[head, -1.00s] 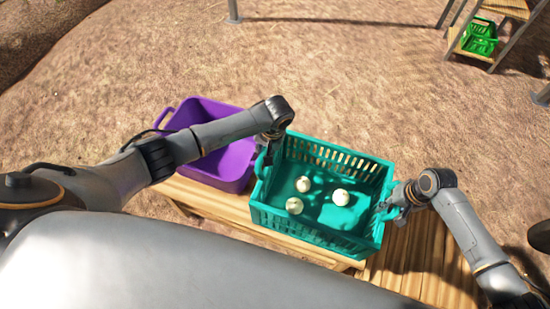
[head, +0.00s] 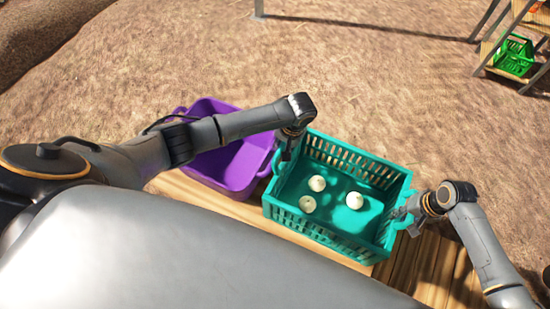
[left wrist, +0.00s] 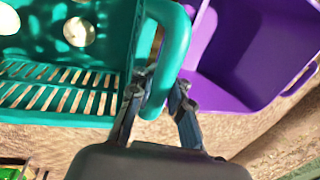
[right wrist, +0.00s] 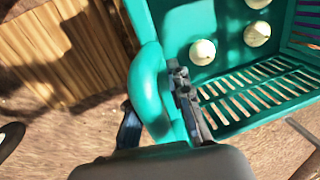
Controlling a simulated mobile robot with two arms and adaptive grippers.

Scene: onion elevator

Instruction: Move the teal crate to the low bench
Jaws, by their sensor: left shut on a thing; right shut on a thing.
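The teal crate (head: 320,240) is at the middle right of the head view, with 3 pale onions (head: 354,200) on its floor. My left gripper (head: 284,158) is shut on the crate's left handle, which shows between its fingers (left wrist: 160,95) in the left wrist view. My right gripper (head: 404,216) is shut on the right handle, also seen in the right wrist view (right wrist: 150,95). The wooden bench (head: 440,265) lies below the crate. I cannot tell whether the crate touches it.
An empty purple crate (head: 240,165) stands on the wood just left of the teal crate. A green crate (head: 514,58) sits on a wooden stand at the far upper right. Bare dirt ground lies between.

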